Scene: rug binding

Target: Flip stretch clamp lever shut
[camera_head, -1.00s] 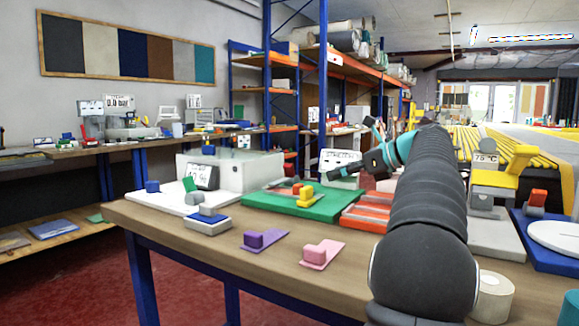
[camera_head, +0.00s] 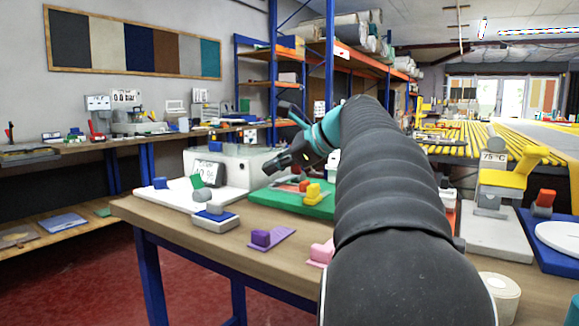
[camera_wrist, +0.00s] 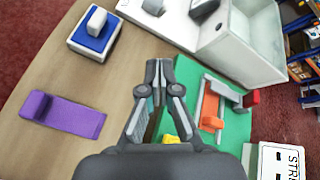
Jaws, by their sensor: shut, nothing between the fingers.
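A green board (camera_head: 325,209) on the workbench carries a yellow block-like piece (camera_head: 313,191) and a small red-orange piece (camera_head: 304,186). In the wrist view the same board (camera_wrist: 222,125) shows an orange piece (camera_wrist: 211,112), a red block (camera_wrist: 251,98) and part of the yellow piece (camera_wrist: 170,139). I cannot tell for sure which of these is the stretch clamp lever. My gripper (camera_wrist: 158,64) is shut and empty, above the board's near left edge in the wrist view. In the head view my gripper (camera_head: 272,167) hangs above the back of the board; my arm hides the board's right side.
A blue-topped white block (camera_head: 215,219), a purple piece (camera_head: 268,238) and a pink piece (camera_head: 322,251) stand along the bench front (camera_head: 180,217). A white box with a display (camera_head: 236,170) stands behind. A sign (camera_wrist: 280,161) lies right of the board in the wrist view.

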